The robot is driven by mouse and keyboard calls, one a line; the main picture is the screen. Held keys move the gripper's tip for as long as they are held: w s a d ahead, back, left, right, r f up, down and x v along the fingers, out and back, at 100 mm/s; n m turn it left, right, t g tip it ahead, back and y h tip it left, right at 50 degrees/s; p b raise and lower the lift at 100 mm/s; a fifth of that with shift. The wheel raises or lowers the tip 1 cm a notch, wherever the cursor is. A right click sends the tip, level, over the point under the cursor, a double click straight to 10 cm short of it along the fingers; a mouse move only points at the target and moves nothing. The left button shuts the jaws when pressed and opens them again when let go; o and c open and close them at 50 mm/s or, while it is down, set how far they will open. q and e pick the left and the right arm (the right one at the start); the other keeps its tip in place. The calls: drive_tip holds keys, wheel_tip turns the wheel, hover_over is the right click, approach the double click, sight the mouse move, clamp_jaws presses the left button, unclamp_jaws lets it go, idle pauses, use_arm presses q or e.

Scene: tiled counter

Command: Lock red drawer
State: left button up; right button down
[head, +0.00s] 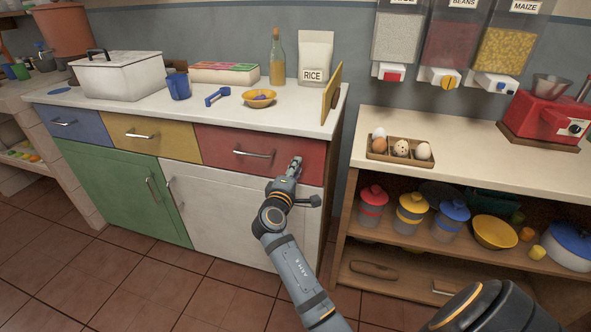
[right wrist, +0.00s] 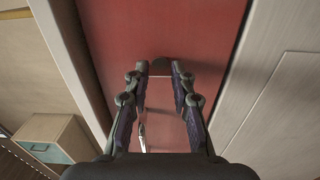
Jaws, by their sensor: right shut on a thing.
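The red drawer (head: 225,146) is at the right end of the drawer row, its front looking flush with the cabinet. It has a silver bar handle (head: 254,154); part of that handle also shows in the right wrist view (right wrist: 143,137). My right gripper (head: 296,164) is at the right part of the red drawer front (right wrist: 165,30). In the right wrist view its fingers (right wrist: 160,75) point at the red front and are shut on a small dark piece (right wrist: 160,65). I cannot tell whether this piece is a key or part of a lock. My left gripper is out of view.
Blue (head: 74,124) and yellow (head: 139,133) drawers are left of the red one. White (head: 215,220) and green (head: 120,185) doors are below. A yellow bowl (head: 259,98) and a rice bag (head: 315,58) stand on the counter. A wooden board (head: 331,95) stands near its right edge.

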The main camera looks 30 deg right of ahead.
drive_tip(key=c, duration=1.1)
unclamp_jaws()
